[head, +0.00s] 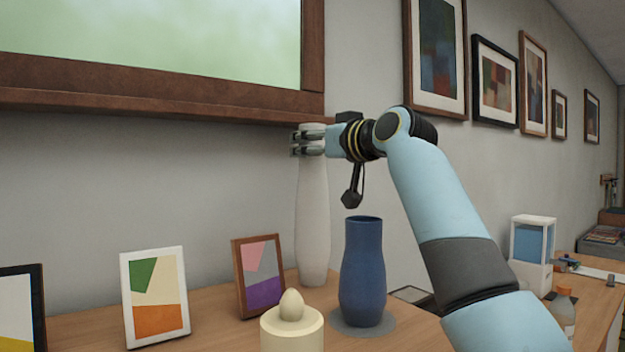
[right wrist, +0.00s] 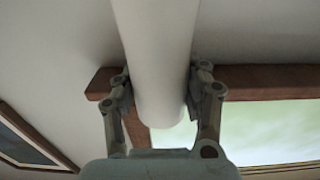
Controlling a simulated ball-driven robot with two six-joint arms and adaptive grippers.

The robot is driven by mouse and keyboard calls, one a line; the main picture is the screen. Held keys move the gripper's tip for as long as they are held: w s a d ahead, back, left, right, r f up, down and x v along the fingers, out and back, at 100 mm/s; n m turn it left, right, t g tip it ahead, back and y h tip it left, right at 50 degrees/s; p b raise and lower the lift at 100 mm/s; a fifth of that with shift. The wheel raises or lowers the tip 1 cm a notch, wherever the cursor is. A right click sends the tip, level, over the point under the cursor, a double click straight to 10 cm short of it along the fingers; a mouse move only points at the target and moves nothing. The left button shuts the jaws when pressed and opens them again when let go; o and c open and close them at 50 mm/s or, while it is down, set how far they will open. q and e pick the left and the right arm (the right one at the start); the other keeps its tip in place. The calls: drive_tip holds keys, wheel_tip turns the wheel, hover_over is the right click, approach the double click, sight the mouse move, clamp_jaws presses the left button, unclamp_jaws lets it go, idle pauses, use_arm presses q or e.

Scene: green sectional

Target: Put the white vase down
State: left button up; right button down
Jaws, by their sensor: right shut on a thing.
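The white vase (head: 313,225) is tall and slim and stands upright at the back of the wooden table, near the wall. My right gripper (head: 308,143) is shut on it close to its top. In the right wrist view the vase (right wrist: 158,50) runs between the two fingers of the right gripper (right wrist: 160,92), with a finger on each side. The vase's bottom shows at the tabletop in the head view; I cannot tell whether it touches the table. My left gripper is not in view.
A blue vase (head: 362,275) stands on a grey round mat (head: 345,328) just right and in front. A brown picture frame (head: 240,280) is close on the left, a white frame (head: 128,300) farther left. A cream lidded jar (head: 291,335) stands in front. A window ledge (head: 150,104) is above.

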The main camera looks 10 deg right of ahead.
drive_tip(key=shift+r, duration=0.3)
